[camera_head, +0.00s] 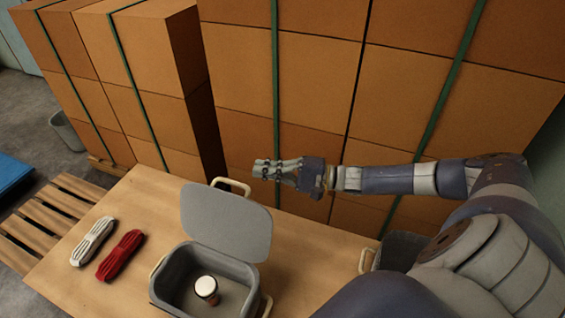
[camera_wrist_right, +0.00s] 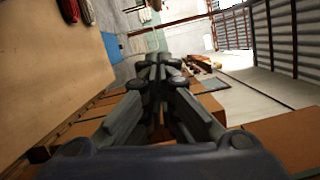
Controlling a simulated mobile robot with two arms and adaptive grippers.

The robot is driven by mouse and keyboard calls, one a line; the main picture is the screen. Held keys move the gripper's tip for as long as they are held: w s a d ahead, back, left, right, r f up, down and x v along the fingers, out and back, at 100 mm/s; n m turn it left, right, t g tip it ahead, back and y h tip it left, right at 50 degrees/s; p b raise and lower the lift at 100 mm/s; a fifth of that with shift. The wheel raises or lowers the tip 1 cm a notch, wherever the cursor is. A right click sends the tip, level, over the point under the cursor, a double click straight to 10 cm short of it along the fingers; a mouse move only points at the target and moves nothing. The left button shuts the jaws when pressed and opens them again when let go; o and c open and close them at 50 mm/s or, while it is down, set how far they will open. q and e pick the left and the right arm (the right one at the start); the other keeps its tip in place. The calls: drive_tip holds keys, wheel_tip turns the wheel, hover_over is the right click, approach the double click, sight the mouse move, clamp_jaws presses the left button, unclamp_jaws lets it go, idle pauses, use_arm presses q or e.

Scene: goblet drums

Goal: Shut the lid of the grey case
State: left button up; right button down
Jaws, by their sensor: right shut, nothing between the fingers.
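The grey case (camera_head: 172,288) stands on the wooden table, with its lid (camera_head: 226,222) raised open at its back edge. A small goblet drum (camera_head: 206,287) with a white top and brown body is inside the case. My right gripper (camera_head: 257,169) is shut and empty, above the table's back edge, behind and to the upper right of the lid and apart from it. In the right wrist view its fingers (camera_wrist_right: 155,72) are together with nothing between them. My left gripper is not in view.
A white bundle (camera_head: 93,241) and a red bundle (camera_head: 120,255) lie on the table (camera_head: 140,206) left of the case. A pale handle (camera_head: 232,184) shows behind the lid. A dark container (camera_head: 398,250) is at right. Stacked boxes (camera_head: 310,85) stand close behind the table.

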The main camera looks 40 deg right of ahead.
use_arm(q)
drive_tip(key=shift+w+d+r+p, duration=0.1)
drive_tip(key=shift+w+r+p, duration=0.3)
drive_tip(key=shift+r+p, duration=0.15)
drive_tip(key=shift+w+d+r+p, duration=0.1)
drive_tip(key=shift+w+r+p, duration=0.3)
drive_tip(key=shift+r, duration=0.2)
use_arm(e)
drive_tip(key=a, duration=0.5)
drive_tip(key=shift+s+r, duration=0.2)
drive_tip(key=shift+r, duration=0.2)
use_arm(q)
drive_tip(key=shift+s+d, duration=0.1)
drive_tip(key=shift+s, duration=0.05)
use_arm(e)
drive_tip(key=shift+d, duration=0.1)
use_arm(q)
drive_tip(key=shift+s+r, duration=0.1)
use_arm(e)
drive_tip(key=shift+r, duration=0.15)
